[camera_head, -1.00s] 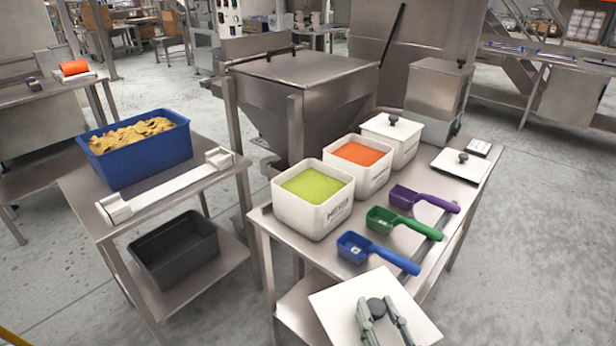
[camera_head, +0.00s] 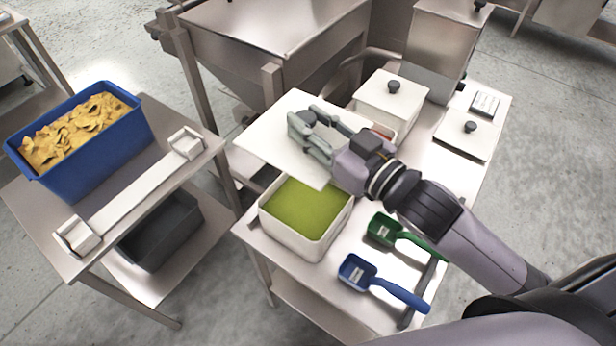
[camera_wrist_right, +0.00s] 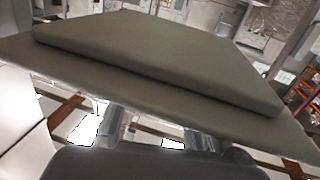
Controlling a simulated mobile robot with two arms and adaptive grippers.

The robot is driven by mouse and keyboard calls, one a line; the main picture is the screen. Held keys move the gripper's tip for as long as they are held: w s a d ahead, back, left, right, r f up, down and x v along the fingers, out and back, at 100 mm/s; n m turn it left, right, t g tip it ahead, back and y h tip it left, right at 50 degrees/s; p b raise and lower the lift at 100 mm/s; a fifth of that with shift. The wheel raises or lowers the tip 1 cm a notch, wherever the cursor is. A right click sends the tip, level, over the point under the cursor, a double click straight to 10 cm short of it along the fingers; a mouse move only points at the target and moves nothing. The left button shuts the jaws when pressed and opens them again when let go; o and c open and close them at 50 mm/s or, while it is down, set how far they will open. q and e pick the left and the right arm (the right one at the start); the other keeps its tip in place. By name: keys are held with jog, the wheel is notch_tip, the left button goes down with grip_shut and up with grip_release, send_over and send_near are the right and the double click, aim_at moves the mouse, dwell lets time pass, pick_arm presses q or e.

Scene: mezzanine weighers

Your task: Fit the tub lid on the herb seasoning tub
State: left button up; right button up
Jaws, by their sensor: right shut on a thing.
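The herb seasoning tub (camera_head: 291,238) is a white square tub full of green seasoning, open at the top, on the near left part of the steel table. My right gripper (camera_head: 310,136) is shut on the knob of a white square tub lid (camera_head: 270,139). The lid is held tilted in the air above and behind the green tub, apart from it, partly covering the orange tub (camera_head: 384,131). The lid's underside or face fills much of the right wrist view (camera_wrist_right: 150,65), in shadow. My left gripper is not in view.
A blue scoop (camera_head: 357,271) and a green scoop (camera_head: 384,231) lie right of the tub. A lidded white tub (camera_head: 394,96) and another lid (camera_head: 465,138) are farther back. A blue crate of chips (camera_head: 125,143) stands on the left table, with floor between the tables.

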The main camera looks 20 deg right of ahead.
jog(key=f+b, duration=0.1)
jog(key=f, duration=0.1)
jog(key=s+f+b, duration=0.1)
jog(key=f+b, duration=0.1)
jog(key=shift+a+f, duration=0.15)
jog(key=shift+f, duration=0.2)
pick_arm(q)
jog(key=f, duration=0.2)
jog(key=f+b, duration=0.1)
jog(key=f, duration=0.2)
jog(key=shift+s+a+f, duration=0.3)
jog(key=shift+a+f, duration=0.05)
pick_arm(e)
notch_tip(320, 180, down, 14)
jog(key=shift+w, duration=0.2)
jog(key=shift+f, duration=0.1)
jog(key=shift+f+b, duration=0.1)
jog(key=shift+b, duration=0.25)
jog(key=o, duration=1.2)
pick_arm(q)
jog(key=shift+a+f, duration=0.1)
